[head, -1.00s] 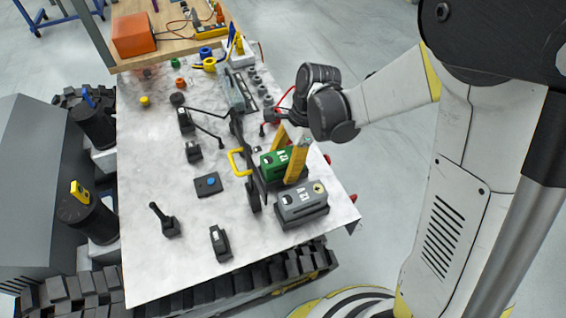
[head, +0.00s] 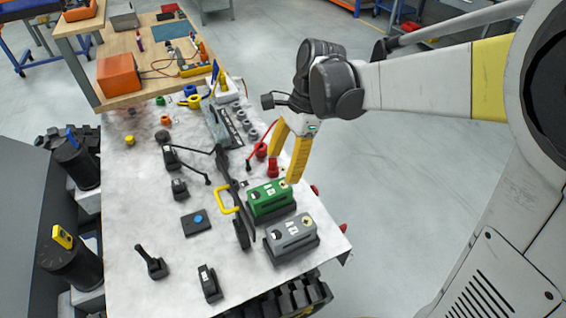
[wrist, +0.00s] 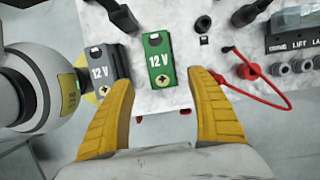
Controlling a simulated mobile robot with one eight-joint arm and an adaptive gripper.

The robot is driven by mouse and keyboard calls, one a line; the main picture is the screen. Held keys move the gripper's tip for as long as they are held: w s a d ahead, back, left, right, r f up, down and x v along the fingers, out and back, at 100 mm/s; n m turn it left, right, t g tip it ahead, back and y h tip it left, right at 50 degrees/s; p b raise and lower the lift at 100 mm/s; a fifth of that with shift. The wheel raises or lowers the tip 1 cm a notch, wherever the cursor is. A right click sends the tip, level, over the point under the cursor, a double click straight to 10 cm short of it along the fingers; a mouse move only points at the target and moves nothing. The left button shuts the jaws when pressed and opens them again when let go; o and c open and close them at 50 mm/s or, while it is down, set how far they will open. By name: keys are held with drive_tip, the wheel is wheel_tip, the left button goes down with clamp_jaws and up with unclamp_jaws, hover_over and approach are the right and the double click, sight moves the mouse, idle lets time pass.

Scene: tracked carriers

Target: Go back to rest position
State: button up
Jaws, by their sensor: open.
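My gripper (head: 283,158) has yellow fingers and is open and empty. In the head view it hangs above and behind the green 12 V battery (head: 268,199), near the table's right edge. In the wrist view the green battery (wrist: 158,62) lies ahead of the spread fingers (wrist: 160,100), apart from them. The grey 12 V battery (head: 291,236) sits in its dark holder in front of the green one. It also shows in the wrist view (wrist: 103,72), left of the green battery.
The pale worktop (head: 135,220) holds a yellow handle (head: 228,200), a joystick (head: 150,262) and a black pad with a blue button (head: 196,222). A red cable (wrist: 255,90) lies right of the fingers in the wrist view. Open floor (head: 400,190) lies right of the table.

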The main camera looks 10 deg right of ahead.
idle(0.4)
drive_tip(key=s+d+r+n+t+h, duration=0.3)
drive_tip(key=s+d+n+t, duration=0.5)
drive_tip(key=n, duration=0.6)
drive_tip(key=s+d+r, duration=0.1)
drive_tip(key=s+d, duration=0.1)
drive_tip(key=s, duration=0.1)
drive_tip(key=shift+s+r+n, duration=0.15)
drive_tip(key=shift+s+n, duration=0.25)
